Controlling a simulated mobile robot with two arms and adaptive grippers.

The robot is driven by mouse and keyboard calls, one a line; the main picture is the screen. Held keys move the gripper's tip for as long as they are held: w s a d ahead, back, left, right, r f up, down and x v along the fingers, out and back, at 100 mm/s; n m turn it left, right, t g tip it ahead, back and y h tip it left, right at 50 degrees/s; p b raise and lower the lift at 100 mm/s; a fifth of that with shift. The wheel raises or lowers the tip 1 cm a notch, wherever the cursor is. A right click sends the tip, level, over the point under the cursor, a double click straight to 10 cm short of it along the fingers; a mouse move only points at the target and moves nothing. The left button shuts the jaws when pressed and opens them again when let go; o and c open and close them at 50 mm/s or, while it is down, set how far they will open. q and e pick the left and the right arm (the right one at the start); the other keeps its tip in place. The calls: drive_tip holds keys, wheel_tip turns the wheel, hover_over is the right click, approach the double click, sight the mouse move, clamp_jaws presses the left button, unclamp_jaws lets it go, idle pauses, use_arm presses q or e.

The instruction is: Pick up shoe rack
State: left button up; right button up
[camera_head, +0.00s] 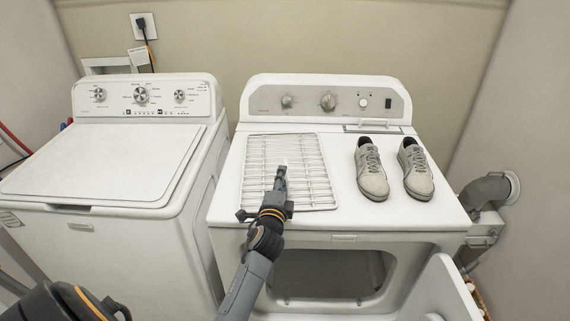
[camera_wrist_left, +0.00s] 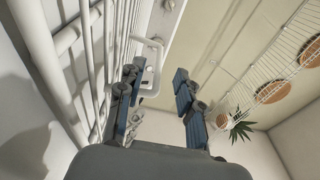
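The shoe rack (camera_head: 258,150) is a white wire grid lying on the left part of the dryer top. My left gripper (camera_head: 282,172) is over the front middle of the rack in the head view and hides part of its bars. In the left wrist view, the rack's white bars (camera_wrist_left: 92,62) run along the left, close beside one finger. A white loop (camera_wrist_left: 152,62) shows beyond the gap between the fingers; I cannot tell whether it is part of the rack. The fingers of the left gripper (camera_wrist_left: 158,100) are apart, with nothing clearly held. My right gripper is not in view.
Two grey shoes (camera_head: 371,172) stand right of the rack on the dryer (camera_head: 330,221). The dryer's front door (camera_head: 440,290) hangs open at lower right. A closed washer (camera_head: 110,165) stands left. A wall shelf with baskets (camera_wrist_left: 272,92) and a plant (camera_wrist_left: 240,127) shows in the wrist view.

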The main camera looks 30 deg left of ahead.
sight(286, 164)
use_arm(q)
drive_tip(key=shift+x, duration=3.55)
clamp_jaws()
drive_tip(key=shift+r, duration=0.1)
